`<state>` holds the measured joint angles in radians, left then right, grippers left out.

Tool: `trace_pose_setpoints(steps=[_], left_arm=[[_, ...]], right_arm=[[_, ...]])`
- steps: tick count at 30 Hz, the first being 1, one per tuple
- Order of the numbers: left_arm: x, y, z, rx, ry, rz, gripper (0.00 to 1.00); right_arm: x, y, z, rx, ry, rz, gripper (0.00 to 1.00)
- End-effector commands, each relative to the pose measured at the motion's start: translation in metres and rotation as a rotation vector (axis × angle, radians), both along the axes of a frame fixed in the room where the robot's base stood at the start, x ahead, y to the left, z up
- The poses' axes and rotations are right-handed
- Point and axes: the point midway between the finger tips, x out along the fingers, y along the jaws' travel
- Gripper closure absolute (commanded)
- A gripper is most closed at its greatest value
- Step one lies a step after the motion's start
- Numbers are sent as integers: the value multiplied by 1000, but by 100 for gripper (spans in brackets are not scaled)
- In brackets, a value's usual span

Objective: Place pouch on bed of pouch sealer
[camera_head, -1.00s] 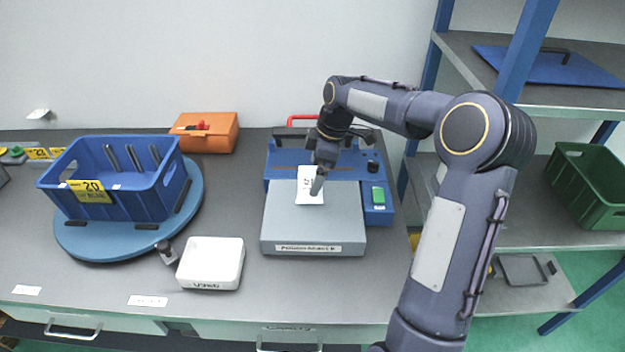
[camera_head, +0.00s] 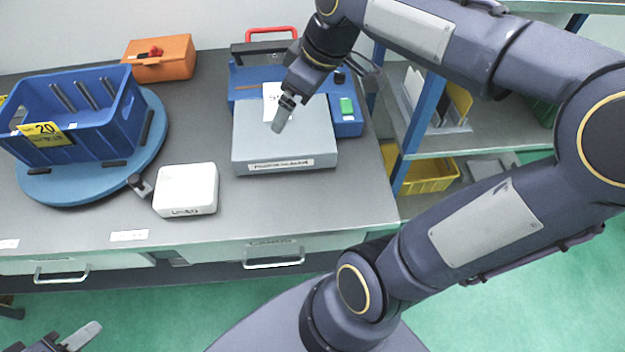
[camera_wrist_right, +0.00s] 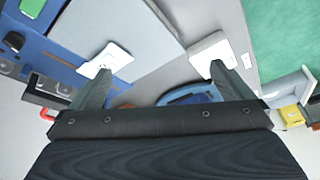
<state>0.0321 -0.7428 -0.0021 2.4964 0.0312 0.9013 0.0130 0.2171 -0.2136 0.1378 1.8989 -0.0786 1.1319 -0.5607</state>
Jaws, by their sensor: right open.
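The pouch (camera_head: 270,103) is a small white piece with dark print. It lies across the back edge of the grey bed (camera_head: 295,145) of the pouch sealer, partly over the blue body (camera_head: 352,125). My right gripper (camera_head: 279,124) is over the bed and hides part of the pouch. In the right wrist view its fingers are wide apart, with nothing between them, and the pouch (camera_wrist_right: 108,58) is by the left fingertip. Whether that finger touches it I cannot tell. My left gripper (camera_head: 68,340) is cut off at the bottom left edge, away from the bench.
A white box (camera_head: 187,188) stands left of the sealer. A blue crate (camera_head: 100,130) sits on a round blue turntable (camera_head: 150,165). An orange case (camera_head: 165,62) is at the back. Shelves with a yellow bin (camera_head: 430,180) stand at right.

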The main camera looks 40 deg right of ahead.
Motion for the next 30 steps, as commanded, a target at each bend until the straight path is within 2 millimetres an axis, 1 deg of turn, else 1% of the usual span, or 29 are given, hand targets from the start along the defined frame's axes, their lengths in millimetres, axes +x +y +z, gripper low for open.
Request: trace_pose_setpoints(steps=[1, 3, 6, 9, 12, 15, 30], left_arm=[[0, 0, 0, 0, 0, 0, 64], [0, 0, 0, 0, 0, 0, 64], [0, 0, 0, 0, 0, 0, 64], [0, 0, 0, 0, 0, 0, 64], [0, 0, 0, 0, 0, 0, 64], [0, 0, 0, 0, 0, 0, 64], [0, 0, 0, 0, 0, 0, 64]], right_arm=[[-30, 12, -7, 43, -16, -93, 0], [-62, 26, -21, 117, -28, -220, 0], [-95, 44, -43, 220, -32, -368, 0], [-116, 56, -60, 298, -29, -464, 0], [-125, 63, -70, 341, -25, -515, 0], [-128, 65, -73, 354, -22, -531, 0], [-128, 64, -72, 351, -21, -530, 0]])
